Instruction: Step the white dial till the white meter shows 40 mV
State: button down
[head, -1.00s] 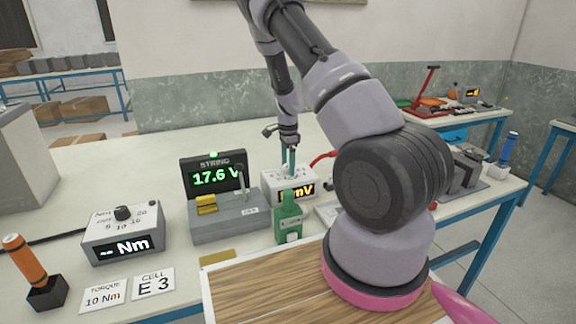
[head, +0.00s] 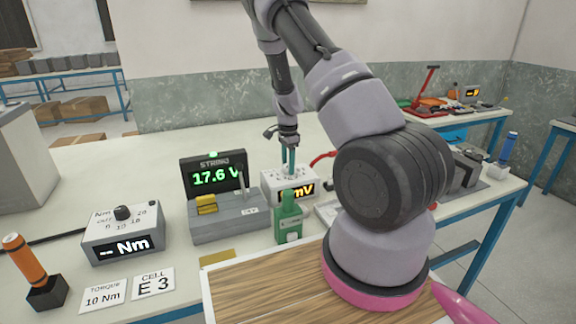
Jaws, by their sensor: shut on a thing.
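The white meter (head: 272,187) is a small white box on the bench, behind a green device. Its amber display (head: 298,191) shows "mV", but the green device hides the digits in front of it, so I cannot read the number. My gripper (head: 289,168) points down from above onto the top of the meter, with its teal fingers shut on the white dial there. The dial itself is mostly hidden between the fingertips and too small to make out.
The green device (head: 289,222) stands right in front of the meter. A "STRING" display reading 17.6 V (head: 213,176) stands to the left. A torque box (head: 122,236), an orange-handled tool (head: 24,262) and cards "10 Nm" and "E 3" (head: 154,284) lie further left.

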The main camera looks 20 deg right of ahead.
jog(key=n, duration=0.4)
jog(key=shift+n, duration=1.6)
jog(key=shift+c, duration=1.6)
grip_release()
jog(key=shift+r, duration=0.1)
notch_tip(320, 180, up, 11)
jog(key=shift+f, duration=0.2)
